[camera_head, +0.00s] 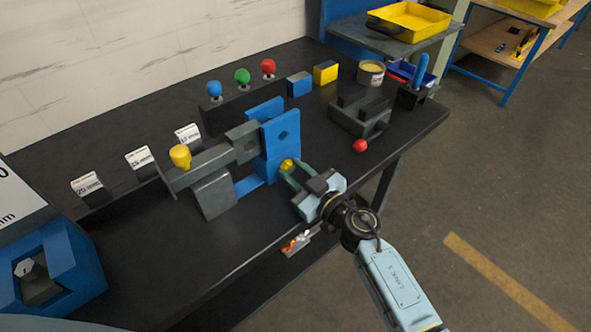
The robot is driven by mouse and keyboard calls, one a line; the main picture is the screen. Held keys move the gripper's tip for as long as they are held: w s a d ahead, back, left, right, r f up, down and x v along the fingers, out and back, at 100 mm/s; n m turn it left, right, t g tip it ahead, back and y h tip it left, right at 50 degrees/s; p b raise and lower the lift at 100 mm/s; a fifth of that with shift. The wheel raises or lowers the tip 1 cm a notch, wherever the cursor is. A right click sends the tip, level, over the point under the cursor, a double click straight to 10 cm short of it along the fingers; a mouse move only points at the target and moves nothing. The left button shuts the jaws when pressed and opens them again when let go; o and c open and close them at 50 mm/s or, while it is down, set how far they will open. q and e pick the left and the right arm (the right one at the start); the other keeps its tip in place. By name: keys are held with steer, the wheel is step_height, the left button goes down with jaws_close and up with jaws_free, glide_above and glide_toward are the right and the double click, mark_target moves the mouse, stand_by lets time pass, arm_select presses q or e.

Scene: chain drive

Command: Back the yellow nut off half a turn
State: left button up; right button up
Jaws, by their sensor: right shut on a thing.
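The yellow nut (286,164) is a small rounded yellow piece at the front side of the blue upright bracket (281,134), which stands on the black bench. My right gripper (289,170) reaches in from the lower right. Its fingers are shut on the yellow nut and hide part of it. The nut's thread and exact turn angle cannot be made out. My left gripper is not in view.
A grey arm with a yellow knob (180,156) extends left of the bracket. Blue, green and red knobs (268,67) stand behind. A dark grey block (358,116) and red ball (360,146) sit right. A blue fixture (75,262) stands front left. The bench front is mostly clear.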

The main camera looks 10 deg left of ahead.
steer(key=shift+n, duration=0.8)
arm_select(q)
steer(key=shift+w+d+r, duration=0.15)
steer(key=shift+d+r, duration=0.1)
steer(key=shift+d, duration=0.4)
arm_select(e)
steer(key=o, duration=1)
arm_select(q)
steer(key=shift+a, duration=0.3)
arm_select(e)
steer(key=shift+s+d, duration=0.1)
steer(key=shift+d, duration=0.05)
arm_select(q)
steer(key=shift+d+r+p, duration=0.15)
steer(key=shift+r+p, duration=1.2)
steer(key=shift+p, duration=0.15)
arm_select(e)
steer(key=v, duration=1.3)
